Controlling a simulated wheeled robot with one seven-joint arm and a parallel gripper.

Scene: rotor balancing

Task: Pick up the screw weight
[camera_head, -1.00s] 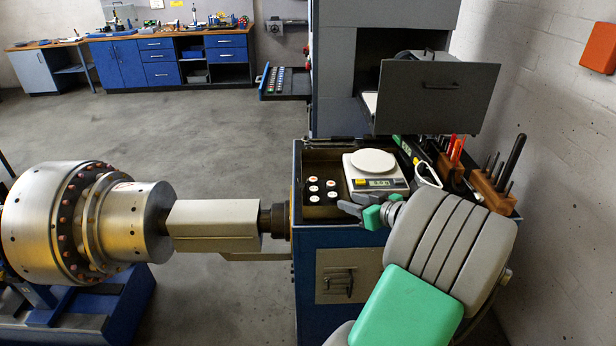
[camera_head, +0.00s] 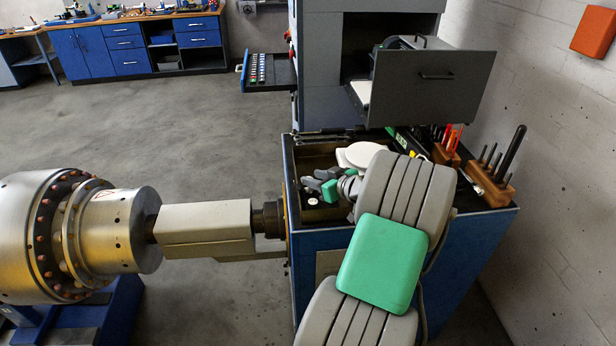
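The screw weights are small dark pieces with pale round tops in the open tray (camera_head: 325,215) on top of the blue cabinet. One screw weight (camera_head: 312,201) shows just below my gripper, and another pale top shows just above it. The others are hidden behind my gripper and arm. My gripper (camera_head: 313,182) has grey fingers and a green part behind them. It is over the tray among the weights. I cannot tell whether the fingers are apart or hold anything. The white-topped scale (camera_head: 362,154) is partly covered by my arm.
A grey machine with an open door panel (camera_head: 430,85) stands behind the tray. Wooden blocks with tools (camera_head: 488,184) stand at the cabinet's right. The large metal rotor (camera_head: 50,235) is at left. A drawer of small parts (camera_head: 268,70) juts out behind.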

